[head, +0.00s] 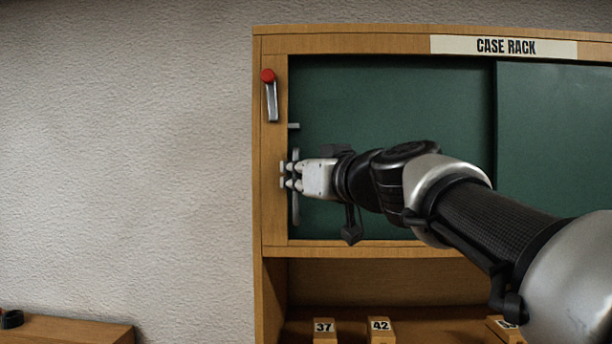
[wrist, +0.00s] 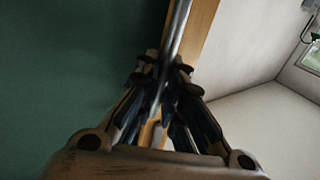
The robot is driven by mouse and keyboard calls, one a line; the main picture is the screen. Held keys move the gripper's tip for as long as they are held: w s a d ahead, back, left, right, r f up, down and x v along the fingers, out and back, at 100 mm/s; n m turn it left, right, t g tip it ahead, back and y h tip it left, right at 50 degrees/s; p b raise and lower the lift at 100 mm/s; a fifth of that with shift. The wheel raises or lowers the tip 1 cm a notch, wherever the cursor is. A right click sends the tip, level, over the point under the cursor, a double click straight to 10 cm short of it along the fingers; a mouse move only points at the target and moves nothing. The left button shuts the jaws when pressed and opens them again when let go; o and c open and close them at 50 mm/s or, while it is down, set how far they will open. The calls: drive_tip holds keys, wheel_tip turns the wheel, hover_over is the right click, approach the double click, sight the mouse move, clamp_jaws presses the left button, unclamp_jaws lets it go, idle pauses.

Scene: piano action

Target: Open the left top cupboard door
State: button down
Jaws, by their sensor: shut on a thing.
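The left cupboard door (head: 400,100) is a green panel in the wooden case rack in the head view. Its left edge is against or close to the left frame post. A vertical grey handle bar (head: 296,214) stands near that edge. My gripper (head: 289,175) is shut on the bar around its middle and hides that part. In the wrist view the bar (wrist: 180,25) runs down between the fingers of my gripper (wrist: 165,80), with the green door (wrist: 70,70) to its left.
A grey lever with a red knob (head: 269,95) is on the left post above my gripper, with a small grey pin (head: 294,126) below it. The right green door (head: 555,130) is beside the left one. Numbered blocks (head: 381,330) stand on the lower shelf.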

idle(0.4)
drive_tip(key=shift+d+f, duration=0.1)
drive_tip(key=shift+d, duration=0.2)
drive_tip(key=s+d+b, duration=0.1)
drive_tip(key=d+b, duration=0.1)
drive_tip(key=d, duration=3.3)
drive_tip(key=shift+d, duration=0.15)
drive_tip(key=c, duration=1.8)
unclamp_jaws()
drive_tip(key=shift+s, duration=0.25)
drive_tip(key=shift+c, duration=0.2)
drive_tip(key=shift+o, duration=0.7)
drive_tip(key=shift+w, duration=0.15)
